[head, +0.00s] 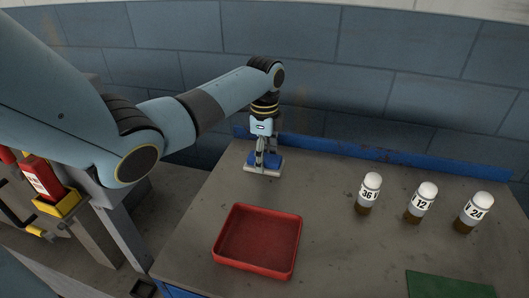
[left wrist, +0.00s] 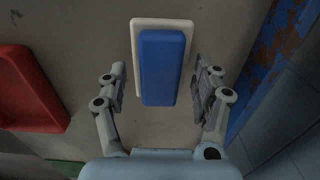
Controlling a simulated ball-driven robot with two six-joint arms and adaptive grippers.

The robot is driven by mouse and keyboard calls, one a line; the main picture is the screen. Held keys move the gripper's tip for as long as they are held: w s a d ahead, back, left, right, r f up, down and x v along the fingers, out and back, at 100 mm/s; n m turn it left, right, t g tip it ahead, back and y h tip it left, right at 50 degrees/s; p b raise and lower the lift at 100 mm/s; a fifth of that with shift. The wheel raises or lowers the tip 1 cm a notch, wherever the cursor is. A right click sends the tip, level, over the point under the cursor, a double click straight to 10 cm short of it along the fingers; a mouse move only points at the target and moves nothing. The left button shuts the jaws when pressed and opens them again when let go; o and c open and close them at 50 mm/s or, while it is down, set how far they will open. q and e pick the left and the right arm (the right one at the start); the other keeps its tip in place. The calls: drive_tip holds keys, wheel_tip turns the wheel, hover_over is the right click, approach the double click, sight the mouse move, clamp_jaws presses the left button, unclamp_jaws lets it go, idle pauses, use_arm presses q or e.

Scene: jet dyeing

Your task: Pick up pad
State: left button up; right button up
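The pad (head: 264,164) has a blue block on a pale, flat base and lies on the grey table near the back left edge. In the left wrist view the pad (left wrist: 161,66) lies between the spread fingers and a little ahead of them. My left gripper (head: 265,154) points down right above the pad in the head view. In the left wrist view the left gripper (left wrist: 158,85) is open, with gaps on both sides of the blue block. My right gripper is not in view.
A red tray (head: 258,239) sits in front of the pad. Three white-capped bottles (head: 368,193), marked 36, 12 and 24, stand at the right. A green mat (head: 449,285) lies at the front right. A blue rim (head: 390,160) runs along the table's back.

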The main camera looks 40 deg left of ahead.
use_arm(q)
drive_tip(key=c, duration=1.3)
drive_tip(key=shift+r, duration=0.5)
wheel_tip(320, 180, up, 3)
drive_tip(key=shift+w+f, duration=0.1)
drive_tip(key=shift+f, duration=0.05)
drive_tip(key=w+d+r, duration=0.1)
drive_tip(key=d+r, duration=0.1)
drive_tip(key=d, duration=0.1)
drive_tip(key=d+r, duration=0.3)
drive_tip(key=d, duration=0.1)
drive_tip(key=w+d+r+b, duration=0.1)
drive_tip(key=d+r, duration=0.1)
drive_tip(key=d, duration=0.2)
drive_tip(key=shift+w+d+r, duration=0.2)
drive_tip(key=shift+w, duration=0.1)
drive_tip(key=o, duration=0.6)
drive_tip(key=c, duration=0.3)
